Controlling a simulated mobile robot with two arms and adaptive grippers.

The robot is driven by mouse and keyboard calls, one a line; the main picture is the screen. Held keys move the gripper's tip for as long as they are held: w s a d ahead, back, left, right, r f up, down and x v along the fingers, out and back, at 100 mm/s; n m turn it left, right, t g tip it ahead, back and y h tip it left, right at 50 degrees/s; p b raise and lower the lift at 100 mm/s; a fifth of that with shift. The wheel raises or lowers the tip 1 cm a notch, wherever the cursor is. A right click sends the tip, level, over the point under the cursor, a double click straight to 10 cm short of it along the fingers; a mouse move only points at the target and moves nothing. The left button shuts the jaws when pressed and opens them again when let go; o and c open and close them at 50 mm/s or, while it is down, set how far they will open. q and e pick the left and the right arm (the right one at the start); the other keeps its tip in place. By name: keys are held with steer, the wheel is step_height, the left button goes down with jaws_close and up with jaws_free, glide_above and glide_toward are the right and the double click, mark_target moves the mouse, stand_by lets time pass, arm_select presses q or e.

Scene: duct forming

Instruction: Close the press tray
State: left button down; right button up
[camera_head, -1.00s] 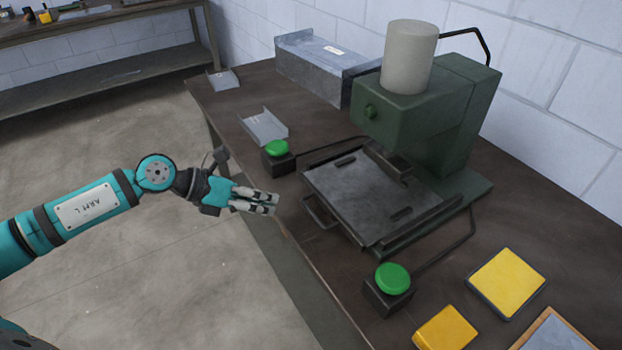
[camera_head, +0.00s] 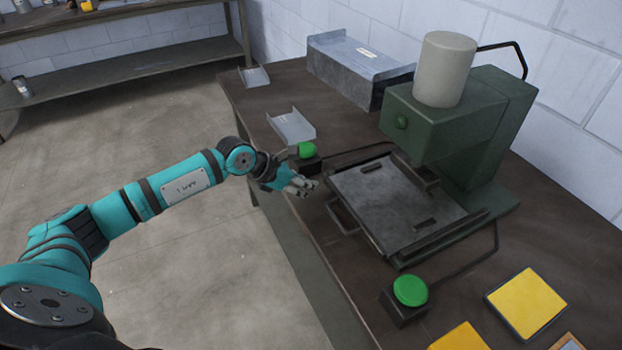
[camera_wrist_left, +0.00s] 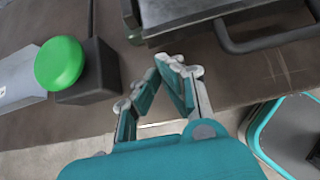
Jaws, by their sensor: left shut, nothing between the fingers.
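The green press (camera_head: 487,130) with a pale cylinder on top stands on the dark table. Its flat grey press tray (camera_head: 390,205) sticks out toward the table's front edge, with a dark bar handle (camera_head: 341,217) on its near side. The tray's edge (camera_wrist_left: 190,14) and handle (camera_wrist_left: 265,42) also show at the top of the left wrist view. My left gripper (camera_head: 308,187) is shut and empty, just to the left of the handle and apart from it. It also shows in the left wrist view (camera_wrist_left: 160,75). My right gripper is in neither view.
A green button (camera_head: 307,150) on a dark box stands close behind my left gripper; another green button (camera_head: 410,290) is nearer. Grey bent sheet pieces (camera_head: 291,126) and a metal duct (camera_head: 355,70) lie farther back. Yellow pads (camera_head: 526,302) lie at lower right.

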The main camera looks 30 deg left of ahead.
mark_target(325, 176)
arm_select(q)
steer(key=shift+w+d, duration=0.55)
steer(key=shift+w, duration=0.1)
steer(key=w+d, duration=0.1)
steer(key=w+d+b, duration=0.1)
steer(key=w, duration=0.1)
steer(key=shift+w+d+f, duration=0.1)
steer(key=shift+d, duration=0.1)
steer(key=shift+w+d, duration=0.1)
steer(key=shift+w, duration=0.05)
steer(key=shift+r, duration=0.2)
steer(key=shift+b, duration=0.3)
